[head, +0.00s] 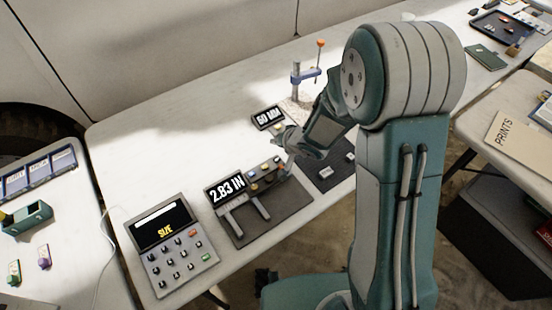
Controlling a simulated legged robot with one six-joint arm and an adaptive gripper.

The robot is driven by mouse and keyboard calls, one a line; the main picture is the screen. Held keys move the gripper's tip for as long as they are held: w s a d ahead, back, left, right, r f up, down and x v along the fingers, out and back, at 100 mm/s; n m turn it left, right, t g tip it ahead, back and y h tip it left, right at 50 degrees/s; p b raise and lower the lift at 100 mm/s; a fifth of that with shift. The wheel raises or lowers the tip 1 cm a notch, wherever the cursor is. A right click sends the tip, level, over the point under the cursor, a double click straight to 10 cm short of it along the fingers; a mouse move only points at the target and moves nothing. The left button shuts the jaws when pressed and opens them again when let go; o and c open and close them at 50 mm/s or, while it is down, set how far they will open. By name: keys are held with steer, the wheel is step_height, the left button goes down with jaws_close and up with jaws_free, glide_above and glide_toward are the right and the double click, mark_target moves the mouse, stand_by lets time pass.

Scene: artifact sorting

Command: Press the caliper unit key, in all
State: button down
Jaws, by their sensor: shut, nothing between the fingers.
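The caliper (243,201) lies on a dark mat (274,222) on the white table, with its two jaws toward the front. Its display (226,187) reads "2.83 IN". A row of small round keys (265,175) runs along its body to the right of the display. My gripper (287,163) is over the right end of the caliper, pointing down by the last keys. It is shut and empty. My arm comes in from the right. I cannot tell whether the fingertips touch a key, and key labels are too small to read.
A grey keypad device (174,244) showing "SIZE" stands left of the caliper. Behind are a small "60 MM" display (268,117) and a blue stand with an orange knob (305,77). A second dark mat (328,176) lies to the right.

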mark_target(278, 161)
steer(key=shift+d+f, duration=0.15)
steer(key=shift+f, duration=2.95)
steer(key=shift+f, duration=0.15)
steer(key=shift+f, duration=0.2)
steer(key=shift+f, duration=0.35)
steer(key=shift+r, duration=0.8)
steer(key=shift+r, duration=2.5)
